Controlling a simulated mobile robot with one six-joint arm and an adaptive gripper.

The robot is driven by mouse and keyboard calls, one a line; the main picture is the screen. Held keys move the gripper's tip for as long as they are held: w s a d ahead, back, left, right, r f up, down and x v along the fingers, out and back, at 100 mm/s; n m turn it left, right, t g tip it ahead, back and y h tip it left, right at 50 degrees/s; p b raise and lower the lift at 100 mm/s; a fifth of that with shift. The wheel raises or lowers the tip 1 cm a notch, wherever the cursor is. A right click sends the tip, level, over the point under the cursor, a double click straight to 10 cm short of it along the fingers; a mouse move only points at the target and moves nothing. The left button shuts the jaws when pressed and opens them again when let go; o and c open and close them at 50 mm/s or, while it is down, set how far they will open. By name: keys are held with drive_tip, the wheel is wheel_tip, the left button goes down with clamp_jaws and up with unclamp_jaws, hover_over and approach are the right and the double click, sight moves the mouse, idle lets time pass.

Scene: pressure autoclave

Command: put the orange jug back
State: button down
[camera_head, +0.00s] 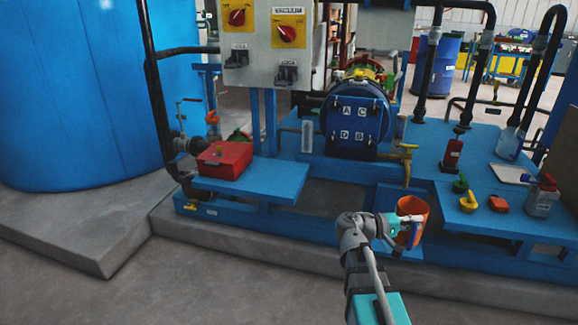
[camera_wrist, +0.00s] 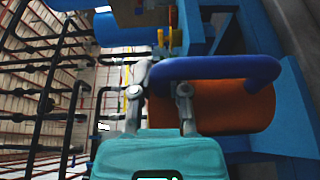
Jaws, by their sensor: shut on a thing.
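The orange jug (camera_head: 412,214) is at my gripper (camera_head: 402,226), in front of the blue frame in the head view. In the wrist view the jug (camera_wrist: 228,108) appears as an orange cylinder with a blue handle (camera_wrist: 215,68). My gripper (camera_wrist: 163,98) is shut on the jug's blue handle. The jug looks roughly upright in the head view, with its open top facing up. The handle faces my gripper. The exact contact of the fingertips is partly hidden by the handle.
A blue shelf (camera_head: 262,183) at left holds a red box (camera_head: 225,160). The blue autoclave (camera_head: 353,125) stands between them. Grey floor in front is clear.

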wheel_tip(320, 180, up, 7)
drive_tip(key=p, duration=0.6)
drive_tip(key=shift+r, duration=0.1)
drive_tip(key=shift+a, duration=0.1)
